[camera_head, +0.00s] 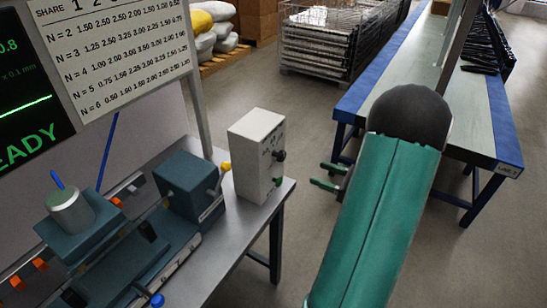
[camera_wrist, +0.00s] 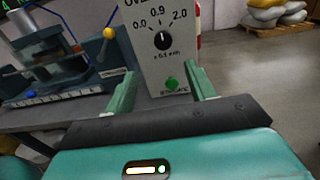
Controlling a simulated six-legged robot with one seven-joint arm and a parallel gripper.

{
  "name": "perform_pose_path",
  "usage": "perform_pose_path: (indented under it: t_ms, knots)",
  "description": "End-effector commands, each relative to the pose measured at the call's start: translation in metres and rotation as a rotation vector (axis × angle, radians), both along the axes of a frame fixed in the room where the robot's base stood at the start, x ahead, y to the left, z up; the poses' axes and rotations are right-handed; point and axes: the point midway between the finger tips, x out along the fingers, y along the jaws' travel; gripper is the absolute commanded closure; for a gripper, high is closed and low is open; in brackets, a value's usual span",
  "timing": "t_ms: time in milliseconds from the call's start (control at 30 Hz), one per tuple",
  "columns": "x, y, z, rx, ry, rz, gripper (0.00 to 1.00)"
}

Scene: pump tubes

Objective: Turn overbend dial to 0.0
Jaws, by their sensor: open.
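The overbend dial is a black knob (camera_wrist: 162,41) on the face of a white box (camera_wrist: 150,72), seen head-on in the wrist view. Its scale reads 0.0 at left, 0.9 at top and 2.0 at right. The white pointer mark looks to be roughly up, near 0.9. The knob also shows side-on in the head view (camera_head: 279,155) on the white box (camera_head: 253,150). My gripper (camera_wrist: 160,68) is open and empty, its two green fingers apart below the knob. In the head view my gripper (camera_head: 318,174) is to the right of the box, not touching the knob.
A green button (camera_wrist: 172,83) sits below the knob. A teal bending machine (camera_head: 185,190) with a yellow-knobbed lever (camera_head: 225,167) stands left of the box on the grey bench (camera_head: 232,225). A sign (camera_head: 120,50) stands behind. Floor is open to the right.

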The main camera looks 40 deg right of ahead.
Motion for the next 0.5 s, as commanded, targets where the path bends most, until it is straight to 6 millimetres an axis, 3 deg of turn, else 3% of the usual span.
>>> perform_pose_path:
  t_ms: [100, 233, 500]
  knots:
    - [-0.004, -0.008, -0.001, 0.010, -0.005, -0.022, 0.45]
    - [0.005, -0.004, -0.001, 0.009, -0.005, -0.018, 0.45]
    - [0.051, 0.013, -0.001, 0.007, -0.005, -0.015, 0.45]
